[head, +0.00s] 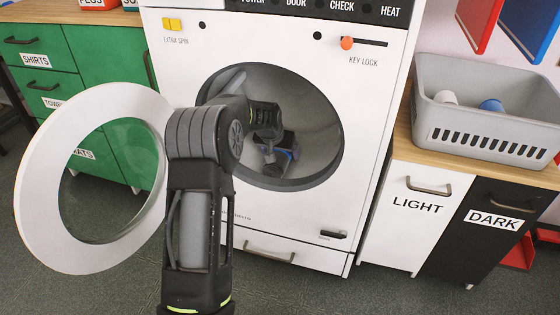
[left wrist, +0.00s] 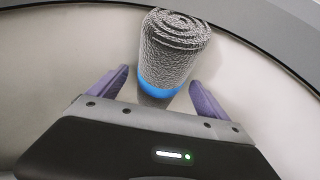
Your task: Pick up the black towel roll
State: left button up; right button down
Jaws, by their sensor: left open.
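The black towel roll (left wrist: 176,45) shows in the left wrist view as a dark grey, ribbed roll with a blue band, lying on the pale inside of the washer drum. My left gripper (head: 278,152) reaches through the round door opening into the drum. Its purple fingers stand open on either side of the roll's near end, with a gap visible at each side. In the head view my gripper and arm cover much of the drum, and I cannot clearly make out the roll there. My right gripper is not in view.
The white washer (head: 375,85) has its round door (head: 40,215) swung open to the left of my arm. A grey basket (head: 435,130) holding a white roll (head: 446,97) and a blue item (head: 491,105) stands on the counter at right. Green drawers (head: 105,50) stand at left.

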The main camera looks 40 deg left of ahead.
pick_arm(q)
jog(key=shift+w+a+f, duration=0.15)
jog(key=shift+w+f, duration=0.15)
jog(key=shift+f, duration=0.25)
jog(key=shift+c, duration=0.2)
jog(key=c, duration=1.6)
jog(key=shift+r, duration=0.1)
jog(key=shift+r+p, duration=0.45)
jog(key=shift+r, duration=0.35)
notch_tip(320, 180, up, 3)
jog(key=shift+f+p, duration=0.2)
jog(key=shift+p, duration=0.55)
jog(key=s+d+p, duration=0.2)
jog(key=s+d, duration=0.1)
jog(key=s, duration=0.5)
jog(key=s+d+p, duration=0.2)
jog(key=s+d, duration=0.1)
jog(key=s, duration=0.6)
jog(key=shift+f, duration=0.4)
